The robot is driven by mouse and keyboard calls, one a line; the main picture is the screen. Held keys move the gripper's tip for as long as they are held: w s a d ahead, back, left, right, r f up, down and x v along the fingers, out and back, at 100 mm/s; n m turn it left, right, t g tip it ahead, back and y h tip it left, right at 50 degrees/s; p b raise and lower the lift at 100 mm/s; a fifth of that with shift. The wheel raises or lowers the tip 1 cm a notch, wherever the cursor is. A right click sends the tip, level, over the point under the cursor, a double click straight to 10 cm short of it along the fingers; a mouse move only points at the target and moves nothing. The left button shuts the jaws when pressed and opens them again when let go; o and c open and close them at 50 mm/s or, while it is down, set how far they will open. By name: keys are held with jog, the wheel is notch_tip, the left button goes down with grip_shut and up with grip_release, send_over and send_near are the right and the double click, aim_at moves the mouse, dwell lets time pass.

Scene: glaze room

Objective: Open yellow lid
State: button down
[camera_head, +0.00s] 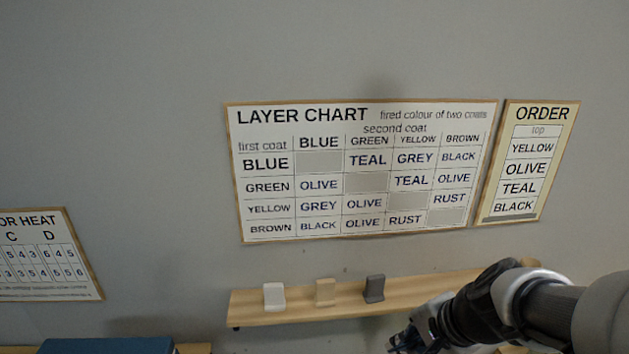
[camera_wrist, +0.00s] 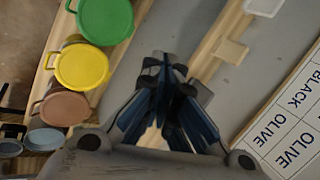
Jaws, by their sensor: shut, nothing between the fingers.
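The yellow lid (camera_wrist: 82,66) is a round disc with a small side tab, in the upper left of the wrist view. It lies on a pot between a green lid (camera_wrist: 104,18) and a brown lid (camera_wrist: 64,108), and looks closed. My gripper (camera_wrist: 168,82) is shut and empty, to the right of the yellow lid and apart from it. In the head view my gripper (camera_head: 408,341) is partly cut off at the bottom edge, and the lids are out of view.
A wooden wall shelf (camera_head: 345,297) holds a white tile (camera_head: 274,297), a beige tile (camera_head: 325,292) and a dark tile (camera_head: 374,288), close to my arm. A layer chart (camera_head: 365,170) and an order sheet (camera_head: 529,160) hang above. A blue object (camera_head: 107,346) is at lower left.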

jog(key=s+a+n+h+b, duration=0.1)
jog(key=s+n+b, duration=0.1)
jog(key=s+n, duration=0.4)
jog(key=s+a+r+n+h+b, duration=0.1)
jog(key=s+n+h+b, duration=0.1)
jog(key=s+n, duration=0.4)
jog(key=s, duration=0.3)
jog(key=shift+a+r+n, duration=0.15)
jog(key=shift+n, duration=0.15)
